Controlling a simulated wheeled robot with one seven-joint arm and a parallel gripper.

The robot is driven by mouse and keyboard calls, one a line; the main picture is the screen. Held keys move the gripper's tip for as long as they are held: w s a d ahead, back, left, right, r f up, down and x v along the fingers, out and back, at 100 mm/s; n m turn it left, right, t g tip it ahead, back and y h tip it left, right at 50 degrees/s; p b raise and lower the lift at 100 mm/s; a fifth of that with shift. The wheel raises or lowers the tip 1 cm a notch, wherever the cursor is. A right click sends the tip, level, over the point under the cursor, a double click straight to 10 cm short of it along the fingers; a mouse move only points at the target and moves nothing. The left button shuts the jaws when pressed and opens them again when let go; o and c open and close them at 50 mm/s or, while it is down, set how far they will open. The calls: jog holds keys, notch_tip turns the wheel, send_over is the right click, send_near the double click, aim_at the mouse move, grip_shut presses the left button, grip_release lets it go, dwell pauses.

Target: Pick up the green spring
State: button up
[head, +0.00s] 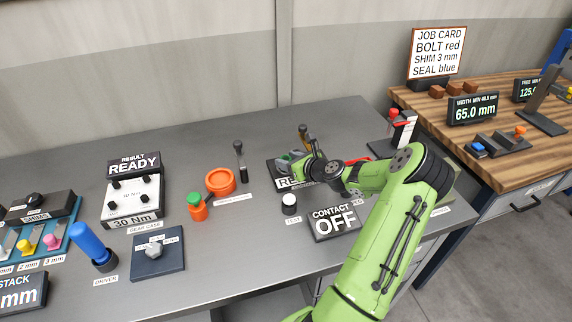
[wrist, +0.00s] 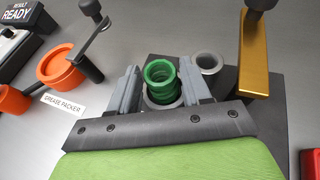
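The green spring (wrist: 160,76) stands upright in the wrist view, its lower end in a grey round cup or ring (wrist: 165,105). My gripper (wrist: 161,85) has one grey finger on each side of the spring. The fingers are apart, with a thin gap at the spring's left; whether the right finger touches it is hard to tell. In the head view my gripper (head: 299,163) is over a dark fixture at the middle of the grey bench, and my arm and wrist hide most of that spot.
Close to the right finger stand a grey hollow cylinder (wrist: 209,63) and a gold lever or post (wrist: 254,65). An orange grease packer (head: 220,181) with a black-knobbed lever (head: 240,152) stands to the left. A CONTACT OFF display (head: 334,221) lies in front.

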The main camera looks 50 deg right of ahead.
jog(key=c, duration=0.7)
jog(key=shift+c, duration=0.4)
jog(key=shift+r, duration=0.1)
